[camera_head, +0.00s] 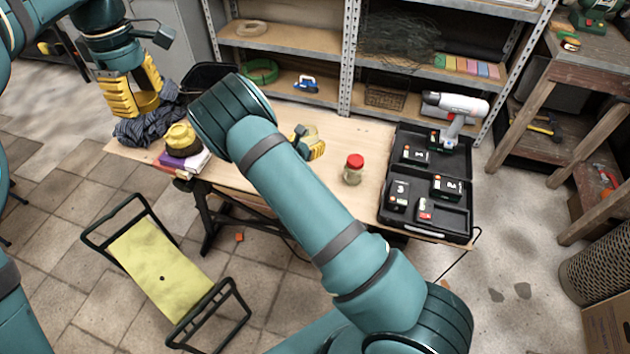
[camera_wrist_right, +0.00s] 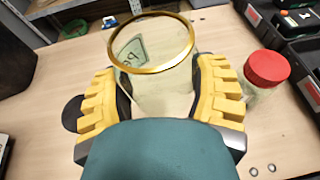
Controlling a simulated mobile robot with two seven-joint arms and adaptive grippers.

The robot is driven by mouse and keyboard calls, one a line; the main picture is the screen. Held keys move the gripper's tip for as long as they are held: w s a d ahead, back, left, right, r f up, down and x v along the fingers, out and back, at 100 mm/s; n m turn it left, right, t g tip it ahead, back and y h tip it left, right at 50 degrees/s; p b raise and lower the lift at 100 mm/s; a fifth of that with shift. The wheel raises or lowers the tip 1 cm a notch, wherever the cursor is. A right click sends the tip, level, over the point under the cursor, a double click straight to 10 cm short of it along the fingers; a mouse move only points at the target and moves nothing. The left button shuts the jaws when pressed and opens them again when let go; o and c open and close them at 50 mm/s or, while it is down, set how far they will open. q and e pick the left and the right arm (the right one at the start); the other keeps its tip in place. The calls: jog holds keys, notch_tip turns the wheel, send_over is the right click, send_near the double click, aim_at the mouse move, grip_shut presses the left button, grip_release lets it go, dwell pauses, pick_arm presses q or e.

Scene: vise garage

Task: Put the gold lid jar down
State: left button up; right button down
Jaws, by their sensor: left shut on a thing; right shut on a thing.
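The glass jar (camera_wrist_right: 150,85) has a gold rim at its top and a label that shows through the glass. My right gripper (camera_wrist_right: 150,98) is shut around its sides in the right wrist view. In the head view the jar (camera_head: 312,130) and my right gripper (camera_head: 308,146) are partly hidden behind my right arm, over the wooden table. I cannot tell whether the jar's base touches the table. My left gripper (camera_head: 135,97) is shut on a gold, round lid-like thing (camera_head: 148,103) above the table's left end.
A red-lidded jar (camera_head: 353,170) stands just right of my right gripper. A black case (camera_head: 424,222) with a drill and batteries covers the table's right end. Dark cloth (camera_head: 150,125), books (camera_head: 187,163) and a yellow object (camera_head: 181,138) crowd the left end.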

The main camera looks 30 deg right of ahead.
pick_arm(q)
jog(key=shift+s+a+f, duration=0.1)
jog(key=shift+s+a, duration=0.05)
jog(key=shift+s, duration=0.1)
pick_arm(e)
jog(key=shift+s+d+f, duration=0.2)
jog(key=shift+d+f, duration=0.15)
jog(key=shift+d, duration=0.15)
jog(key=shift+s+d+f, duration=0.2)
jog(key=shift+d+f, duration=0.15)
jog(key=shift+d, duration=0.1)
pick_arm(q)
jog(key=shift+w+f+b, duration=0.1)
jog(key=shift+f+b, duration=0.5)
jog(key=shift+b, duration=0.05)
pick_arm(e)
notch_tip(320, 180, down, 6)
jog(key=shift+w+r, duration=0.1)
jog(key=shift+r, duration=0.15)
pick_arm(q)
jog(key=shift+f+b, duration=0.45)
pick_arm(e)
jog(key=shift+f, duration=2.1)
jog(key=shift+r, duration=0.1)
pick_arm(q)
jog(key=shift+f, duration=0.15)
pick_arm(e)
jog(key=shift+f, duration=0.25)
jog(key=shift+c, duration=0.4)
grip_release()
